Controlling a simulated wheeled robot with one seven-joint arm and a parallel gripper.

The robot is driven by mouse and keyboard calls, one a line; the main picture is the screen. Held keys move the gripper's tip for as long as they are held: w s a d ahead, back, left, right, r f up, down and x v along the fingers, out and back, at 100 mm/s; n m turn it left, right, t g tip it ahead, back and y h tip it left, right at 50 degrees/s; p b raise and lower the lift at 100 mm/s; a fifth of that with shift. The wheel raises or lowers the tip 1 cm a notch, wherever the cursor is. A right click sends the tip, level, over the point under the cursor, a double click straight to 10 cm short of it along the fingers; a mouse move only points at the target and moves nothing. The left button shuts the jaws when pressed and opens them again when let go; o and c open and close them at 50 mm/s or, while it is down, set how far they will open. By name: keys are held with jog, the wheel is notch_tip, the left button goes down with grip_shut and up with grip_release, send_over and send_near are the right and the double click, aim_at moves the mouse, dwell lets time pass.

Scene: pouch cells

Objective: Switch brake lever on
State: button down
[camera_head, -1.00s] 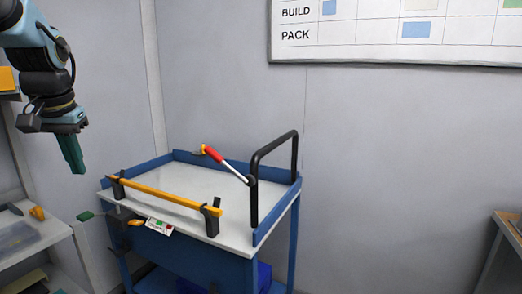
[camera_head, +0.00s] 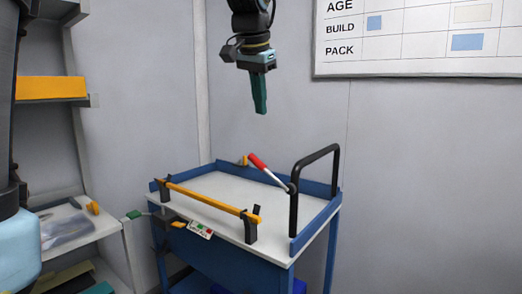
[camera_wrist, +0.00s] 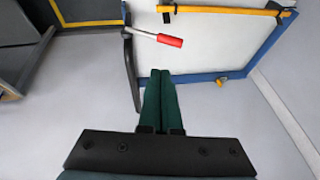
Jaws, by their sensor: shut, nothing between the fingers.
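The brake lever (camera_head: 268,172) has a white shaft and a red grip. It slants up and left from a dark pivot beside the black handle of the blue cart (camera_head: 333,209). In the wrist view the lever's red grip (camera_wrist: 169,40) lies above and slightly right of my fingertips. My gripper (camera_head: 260,111) hangs above the cart's back edge, above the red grip in the picture and apart from it. In the wrist view the green fingers of my gripper (camera_wrist: 160,72) are together and hold nothing.
A black U-shaped handle (camera_head: 337,165) stands at the cart's right end. A yellow bar (camera_head: 205,198) runs along its front edge on dark brackets. A small label (camera_head: 200,229) with green and red marks sits on the front. A shelf with an orange bin (camera_head: 50,87) stands at left.

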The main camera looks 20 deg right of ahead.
jog(key=p, duration=0.2)
send_near(255, 159)
notch_tip(255, 159, down, 5)
jog(key=w+d, duration=0.1)
jog(key=d, duration=0.2)
jog(key=shift+w+f, duration=0.3)
jog(key=shift+f, duration=0.1)
jog(key=shift+a, duration=0.1)
jog(key=shift+w+a+f+g+h, duration=0.3)
jog(key=shift+w+a+f+g, duration=0.1)
jog(key=shift+w+f+g, duration=0.3)
notch_tip(255, 159, down, 11)
jog(key=w+a+n+g+h+b, duration=0.1)
jog(key=w+n+g+h+b, duration=0.1)
jog(key=g+h, duration=0.3)
jog(key=shift+w+a+r+g+b, duration=0.25)
jog(key=shift+g+b, duration=0.6)
jog(key=shift+g, duration=0.65)
jog(key=shift+f, duration=0.1)
